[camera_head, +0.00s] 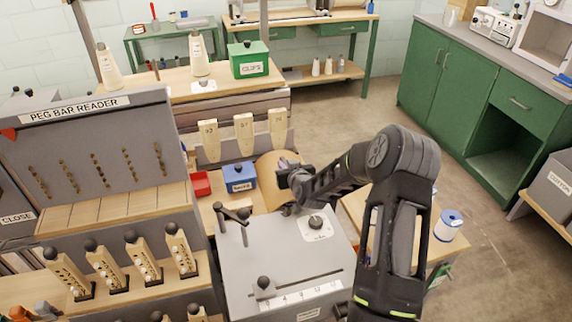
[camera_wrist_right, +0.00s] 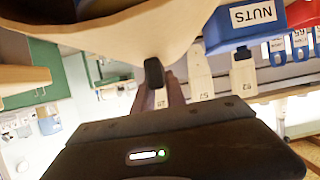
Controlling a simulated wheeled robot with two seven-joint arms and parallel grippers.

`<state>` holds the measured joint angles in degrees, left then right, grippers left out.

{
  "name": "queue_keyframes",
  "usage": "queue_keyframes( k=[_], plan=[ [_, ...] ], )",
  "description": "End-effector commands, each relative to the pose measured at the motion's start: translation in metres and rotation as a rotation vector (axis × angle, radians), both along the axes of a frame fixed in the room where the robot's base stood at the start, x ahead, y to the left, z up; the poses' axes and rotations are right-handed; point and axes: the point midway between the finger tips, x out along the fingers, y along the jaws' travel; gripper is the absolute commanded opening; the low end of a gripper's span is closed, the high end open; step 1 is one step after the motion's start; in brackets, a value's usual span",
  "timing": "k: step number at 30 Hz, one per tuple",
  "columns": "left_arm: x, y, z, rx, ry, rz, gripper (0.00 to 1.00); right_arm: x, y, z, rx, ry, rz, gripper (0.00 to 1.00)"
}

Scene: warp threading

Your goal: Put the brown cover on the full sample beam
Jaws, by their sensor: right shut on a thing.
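My right gripper (camera_head: 290,178) is shut on a tan-brown curved piece, which looks like the brown cover (camera_head: 270,167), behind the grey machine top. In the right wrist view the curved piece (camera_wrist_right: 120,35) fills the upper part, pale on its outside and dark above. My right gripper's fingers (camera_wrist_right: 155,80) meet its edge there. The full sample beam cannot be told apart with certainty; the held piece and arm hide part of the bench. My left gripper is not in view.
A blue NUTS bin (camera_head: 238,176) and a red bin (camera_head: 200,184) sit left of the held piece. Numbered wooden plates (camera_head: 243,135) stand behind. The grey machine (camera_head: 275,265) with black knobs is in front. The peg bar reader (camera_head: 90,150) stands left. Floor is free at right.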

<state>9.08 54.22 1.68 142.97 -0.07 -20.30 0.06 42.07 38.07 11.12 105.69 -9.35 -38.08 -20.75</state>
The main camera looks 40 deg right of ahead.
Motion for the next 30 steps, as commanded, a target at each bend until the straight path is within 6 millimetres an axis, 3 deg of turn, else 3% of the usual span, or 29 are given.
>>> queue_keyframes(
  k=[11,12,19,30],
  plan=[
    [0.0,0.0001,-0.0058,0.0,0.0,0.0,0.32,0.0007,0.0,-0.0031,-0.002,-0.003,0.0,0.0],
    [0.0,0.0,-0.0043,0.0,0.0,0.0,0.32,0.0004,0.0,-0.0021,-0.001,-0.001,0.0,0.18],
    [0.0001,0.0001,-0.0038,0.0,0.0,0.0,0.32,0.0004,0.0,-0.0018,-0.001,-0.001,0.0,0.37],
    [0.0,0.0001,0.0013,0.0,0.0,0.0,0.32,0.0003,-0.0001,0.0024,0.0,-0.001,0.0,0.38]
  ],
)
